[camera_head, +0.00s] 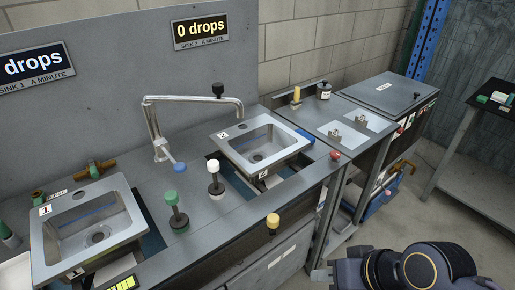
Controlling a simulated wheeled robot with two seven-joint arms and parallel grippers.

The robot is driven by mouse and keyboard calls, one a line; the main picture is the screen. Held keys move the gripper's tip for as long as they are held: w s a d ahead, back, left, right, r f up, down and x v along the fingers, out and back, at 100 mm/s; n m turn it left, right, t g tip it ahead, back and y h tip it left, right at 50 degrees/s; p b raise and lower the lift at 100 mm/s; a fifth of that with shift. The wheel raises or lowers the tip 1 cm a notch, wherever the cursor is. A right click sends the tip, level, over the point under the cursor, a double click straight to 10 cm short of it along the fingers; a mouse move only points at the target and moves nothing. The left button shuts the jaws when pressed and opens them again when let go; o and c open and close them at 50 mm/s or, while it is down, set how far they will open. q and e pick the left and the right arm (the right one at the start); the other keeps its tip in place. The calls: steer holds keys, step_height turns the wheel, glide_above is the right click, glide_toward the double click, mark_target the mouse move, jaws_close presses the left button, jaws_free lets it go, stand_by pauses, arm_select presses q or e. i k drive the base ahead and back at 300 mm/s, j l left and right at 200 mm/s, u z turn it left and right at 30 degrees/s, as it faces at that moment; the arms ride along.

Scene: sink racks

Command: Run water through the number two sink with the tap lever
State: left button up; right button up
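The number two sink (284,150) is a grey square basin set in the counter, with a "2" label. A metal tap (152,118) stands left of it. Its bent spout (195,99) reaches over the back of this sink, and no water shows. A blue-ended lever (178,167) sticks out low at the tap's base. A black knob (218,88) sits on the spout. The sign above sink 2 (200,31) reads "0 drops". My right gripper (322,276) is at the bottom right, in front of the counter and well away from the tap; its fingers barely show. My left gripper is out of view.
The number one sink (88,236) lies at the left. A side table (480,135) stands at the far right. The floor between is clear.

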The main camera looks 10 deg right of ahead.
mark_target(179, 167)
steer(key=i+l, duration=0.25)
steer(key=i+l+u, duration=0.1)
steer(key=i+l, duration=0.15)
steer(key=l, duration=0.25)
steer(key=u, duration=2.05)
